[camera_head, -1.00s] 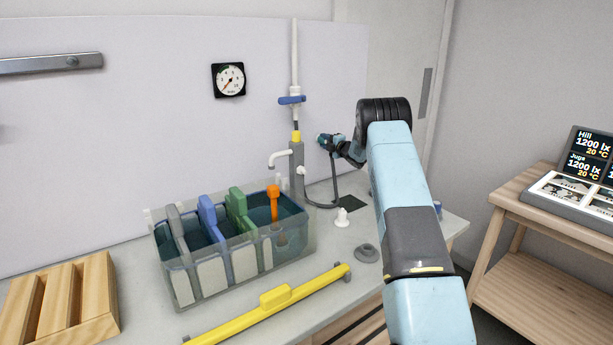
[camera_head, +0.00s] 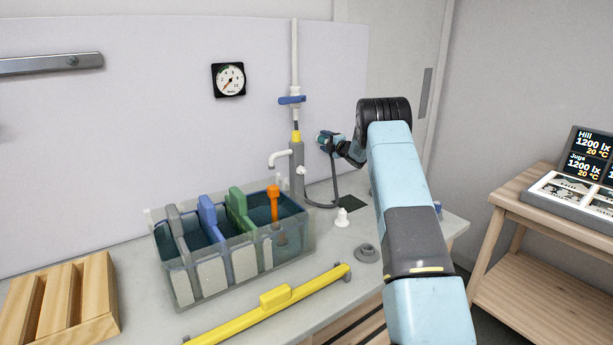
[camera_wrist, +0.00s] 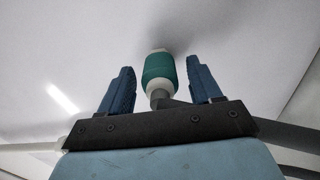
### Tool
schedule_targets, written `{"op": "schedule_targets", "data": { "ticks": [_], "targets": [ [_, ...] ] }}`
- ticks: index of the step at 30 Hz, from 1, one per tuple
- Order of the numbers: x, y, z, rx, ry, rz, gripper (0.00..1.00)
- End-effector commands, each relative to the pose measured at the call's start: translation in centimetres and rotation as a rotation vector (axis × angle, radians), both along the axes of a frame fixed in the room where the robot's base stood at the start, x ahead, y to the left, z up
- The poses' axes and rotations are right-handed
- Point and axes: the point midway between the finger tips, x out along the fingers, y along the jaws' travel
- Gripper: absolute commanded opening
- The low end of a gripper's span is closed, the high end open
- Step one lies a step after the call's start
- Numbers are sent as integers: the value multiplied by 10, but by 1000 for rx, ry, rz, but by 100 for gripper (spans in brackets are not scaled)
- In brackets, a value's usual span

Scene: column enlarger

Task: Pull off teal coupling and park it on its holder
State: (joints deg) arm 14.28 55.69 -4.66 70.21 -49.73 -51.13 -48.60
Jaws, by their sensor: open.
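The teal coupling (camera_wrist: 160,70), a ribbed sleeve with pale ends, stands between the two blue fingers of my gripper (camera_wrist: 160,85) in the wrist view. The fingers are open, with a gap on each side of it. A grey hose joins its lower end. In the head view my gripper (camera_head: 328,139) is just right of the grey column (camera_head: 297,168), and its fingers mostly hide the coupling. The hose (camera_head: 336,185) hangs from there to the bench. A white peg (camera_head: 342,218) stands on the bench; I cannot tell whether it is the holder.
A clear tank (camera_head: 215,272) with coloured paddles stands left of the column. A yellow bar (camera_head: 310,288) and a grey ring (camera_head: 367,252) lie in front. A white pipe with a blue lever (camera_head: 292,100) rises above the column. A wooden rack (camera_head: 60,305) is at left.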

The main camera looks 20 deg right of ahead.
Motion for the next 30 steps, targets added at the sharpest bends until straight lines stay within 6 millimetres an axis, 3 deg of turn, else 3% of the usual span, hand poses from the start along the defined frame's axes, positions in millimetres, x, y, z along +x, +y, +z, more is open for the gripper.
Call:
{"op": "schedule_targets", "data": {
  "ticks": [30],
  "targets": [
    [-18, -7, 0, 1, 0, 0, 64]
  ]
}}
